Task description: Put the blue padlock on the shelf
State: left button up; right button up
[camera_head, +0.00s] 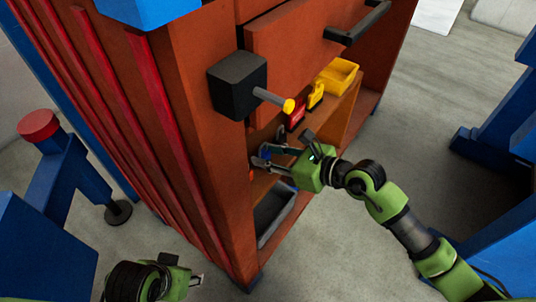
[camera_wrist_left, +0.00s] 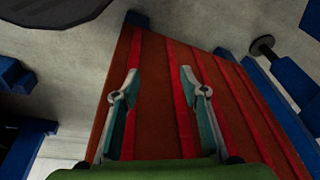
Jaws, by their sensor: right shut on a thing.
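The blue padlock (camera_head: 265,154) shows as a small blue patch between the fingers of my right gripper (camera_head: 266,159), mostly hidden by them. My right gripper is shut on it, just inside the open front of the orange-brown cabinet. The shelf (camera_head: 331,122) inside the cabinet bears a red padlock (camera_head: 296,117), a yellow padlock (camera_head: 316,95) and a yellow bin (camera_head: 338,76). My left gripper (camera_head: 196,281) is low at the front left, away from the cabinet front. In the left wrist view its fingers (camera_wrist_left: 158,85) are apart and empty, facing the cabinet's red-striped side.
A black box with a grey, yellow-tipped rod (camera_head: 239,84) juts from the cabinet above my right gripper. A drawer handle (camera_head: 357,23) sticks out higher up. A grey bin (camera_head: 274,212) stands in the lower compartment. Blue frames stand at both sides; grey floor is open at right.

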jog(key=o, duration=1.1)
jog(key=shift+f, duration=0.1)
pick_arm(q)
jog(key=p+x, duration=0.1)
jog(key=x, duration=0.3)
jog(key=shift+s, duration=0.2)
pick_arm(e)
jog(key=v, duration=1.2)
jog(key=shift+r, duration=0.25)
